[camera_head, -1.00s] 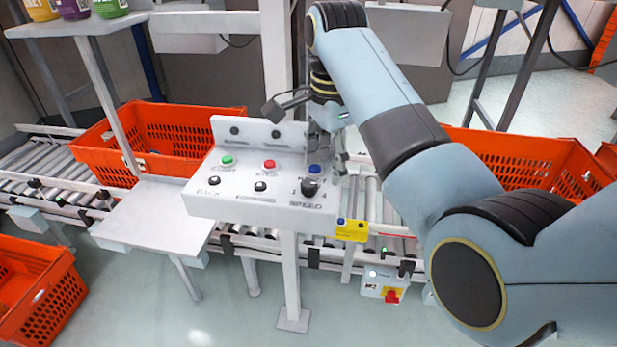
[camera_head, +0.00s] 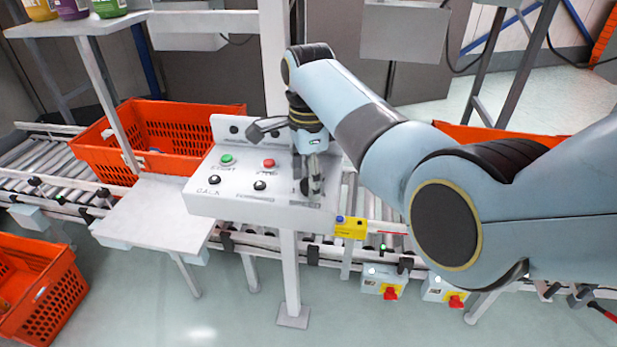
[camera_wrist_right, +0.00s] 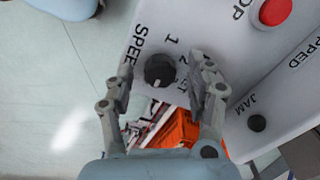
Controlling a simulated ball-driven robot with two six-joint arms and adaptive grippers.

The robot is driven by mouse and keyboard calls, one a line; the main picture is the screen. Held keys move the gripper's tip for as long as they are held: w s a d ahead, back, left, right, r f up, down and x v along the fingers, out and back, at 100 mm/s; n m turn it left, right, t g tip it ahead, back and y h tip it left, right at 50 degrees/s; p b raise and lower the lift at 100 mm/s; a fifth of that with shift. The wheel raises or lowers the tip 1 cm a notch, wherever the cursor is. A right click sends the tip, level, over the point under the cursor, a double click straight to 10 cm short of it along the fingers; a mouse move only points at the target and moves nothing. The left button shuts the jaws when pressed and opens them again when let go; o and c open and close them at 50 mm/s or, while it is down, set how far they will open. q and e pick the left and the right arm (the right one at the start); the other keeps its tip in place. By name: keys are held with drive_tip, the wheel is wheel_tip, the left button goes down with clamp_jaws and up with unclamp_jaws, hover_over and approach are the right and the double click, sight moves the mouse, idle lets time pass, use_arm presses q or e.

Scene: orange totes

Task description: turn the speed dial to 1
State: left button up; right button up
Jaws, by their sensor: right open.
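The speed dial (camera_wrist_right: 160,70) is a black knob on the white control panel (camera_wrist_right: 200,30), beside the printed word SPEED and several numbers. In the wrist view it lies between and just beyond the fingertips of my open right gripper (camera_wrist_right: 163,82); I cannot tell whether they touch it. Its white mark points away from the 1, toward the picture's bottom. In the head view my right gripper (camera_head: 308,190) points down over the right end of the panel (camera_head: 235,200) and hides most of the dial. My left gripper is not in view.
The panel also bears a green button (camera_head: 227,159), a red button (camera_head: 268,163) and black buttons, close to my right gripper. An orange tote (camera_head: 165,140) sits on the roller conveyor behind. A bare white shelf (camera_head: 150,210) stands left of the panel.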

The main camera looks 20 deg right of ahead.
drive_tip(key=shift+f, duration=0.15)
clamp_jaws()
idle(0.4)
